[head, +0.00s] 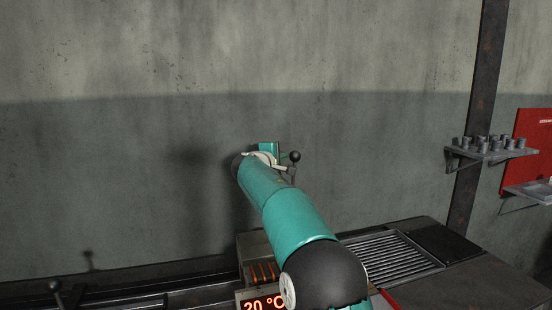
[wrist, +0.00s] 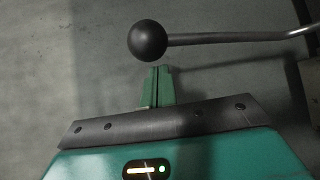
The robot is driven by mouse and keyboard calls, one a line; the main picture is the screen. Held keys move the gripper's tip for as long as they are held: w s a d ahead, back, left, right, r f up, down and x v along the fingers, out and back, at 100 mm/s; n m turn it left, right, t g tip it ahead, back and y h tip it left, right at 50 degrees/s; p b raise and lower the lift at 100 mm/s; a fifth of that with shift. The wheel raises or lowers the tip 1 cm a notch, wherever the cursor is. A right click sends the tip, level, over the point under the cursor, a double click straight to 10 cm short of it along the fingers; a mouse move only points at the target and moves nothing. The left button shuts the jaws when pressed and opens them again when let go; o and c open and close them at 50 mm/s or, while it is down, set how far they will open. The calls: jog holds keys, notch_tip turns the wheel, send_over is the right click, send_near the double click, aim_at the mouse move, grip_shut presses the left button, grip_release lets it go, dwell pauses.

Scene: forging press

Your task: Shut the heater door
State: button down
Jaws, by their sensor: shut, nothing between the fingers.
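The heater (head: 250,247) is a grey box at the bottom middle of the head view, with glowing orange bars and a red display reading 20 °C. My arm covers much of it. A grey lever with a black ball knob (head: 295,156) stands beside the far end of my arm. In the wrist view the same kind of ball knob (wrist: 147,40) sits on a rod running to the right. My gripper (wrist: 157,72) is shut and empty, its green fingertips just below the knob in the picture. I cannot tell whether they touch. The door panel itself is not clearly visible.
A slatted grate (head: 390,258) lies on the dark bench (head: 490,280) to the right. A wall shelf (head: 490,153) holds several grey cylinders, near a red panel (head: 533,150). Rails (head: 150,298) and another dark knob (head: 55,286) are at lower left.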

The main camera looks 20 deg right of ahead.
jog(key=shift+s+d+r, duration=0.1)
jog(key=shift+s+d, duration=0.1)
jog(key=shift+s, duration=0.3)
jog(key=shift+s+r, duration=0.1)
